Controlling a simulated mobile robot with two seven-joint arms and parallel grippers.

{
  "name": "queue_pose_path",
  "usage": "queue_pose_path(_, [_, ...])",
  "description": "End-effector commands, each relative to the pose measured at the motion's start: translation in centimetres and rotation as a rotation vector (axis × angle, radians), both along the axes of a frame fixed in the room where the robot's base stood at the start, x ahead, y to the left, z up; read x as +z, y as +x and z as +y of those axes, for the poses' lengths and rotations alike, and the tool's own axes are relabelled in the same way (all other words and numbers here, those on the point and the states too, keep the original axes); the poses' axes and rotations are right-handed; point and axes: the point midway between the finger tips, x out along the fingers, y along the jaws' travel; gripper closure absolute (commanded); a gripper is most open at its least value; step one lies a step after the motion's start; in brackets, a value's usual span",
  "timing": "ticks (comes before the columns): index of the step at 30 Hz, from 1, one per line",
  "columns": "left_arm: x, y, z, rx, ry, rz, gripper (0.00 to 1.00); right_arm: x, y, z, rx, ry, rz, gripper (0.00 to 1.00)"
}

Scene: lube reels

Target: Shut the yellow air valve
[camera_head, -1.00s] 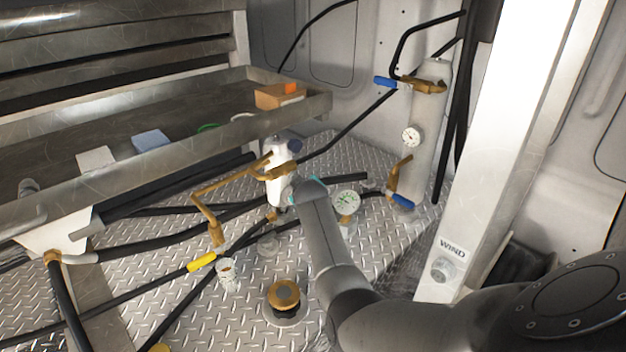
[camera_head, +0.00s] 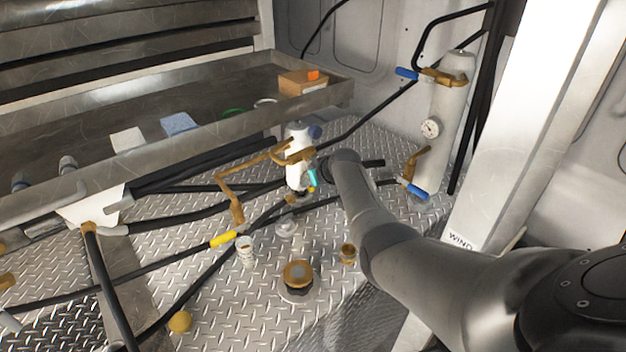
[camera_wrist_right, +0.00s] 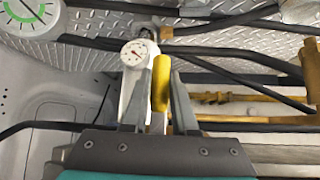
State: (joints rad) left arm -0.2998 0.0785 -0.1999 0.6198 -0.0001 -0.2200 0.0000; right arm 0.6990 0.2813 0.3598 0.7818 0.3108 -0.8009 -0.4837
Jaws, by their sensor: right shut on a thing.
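My right gripper (camera_wrist_right: 160,95) has its two fingers closed on either side of a yellow valve handle (camera_wrist_right: 161,82). The handle stands upright in the right wrist view, in front of a white body with a round gauge (camera_wrist_right: 134,53). In the head view, my right gripper (camera_head: 313,176) is beside a white cylinder (camera_head: 297,165) with brass fittings. My wrist hides most of the held handle there. A second yellow handle (camera_head: 223,239) sits on a brass fitting further left, apart from the gripper. My left gripper is not in view.
A metal tray (camera_head: 225,130) runs above the floor at the left. A white cylinder (camera_head: 447,110) with a blue upper handle (camera_head: 407,73) and blue lower handle (camera_head: 413,190) stands at the right. Black hoses cross the tread-plate floor. A brass-capped fitting (camera_head: 298,274) stands in front.

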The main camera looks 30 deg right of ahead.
Motion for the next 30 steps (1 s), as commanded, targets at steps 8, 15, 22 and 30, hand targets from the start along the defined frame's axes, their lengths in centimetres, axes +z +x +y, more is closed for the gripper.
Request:
queue_pose_path(8, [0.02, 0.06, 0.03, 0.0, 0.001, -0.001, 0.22, -0.07, -0.03, 0.13, -0.002, 0.015, 0.002, 1.0])
queue_pose_path(15, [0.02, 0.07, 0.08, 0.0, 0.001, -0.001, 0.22, -0.08, -0.02, 0.18, -0.002, 0.017, 0.002, 0.66])
queue_pose_path(22, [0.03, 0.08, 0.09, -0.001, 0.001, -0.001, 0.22, -0.05, -0.01, 0.14, -0.001, 0.013, 0.002, 0.44])
queue_pose_path(30, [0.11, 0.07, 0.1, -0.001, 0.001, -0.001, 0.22, 0.06, -0.07, 0.12, -0.001, 0.011, 0.001, 0.44])
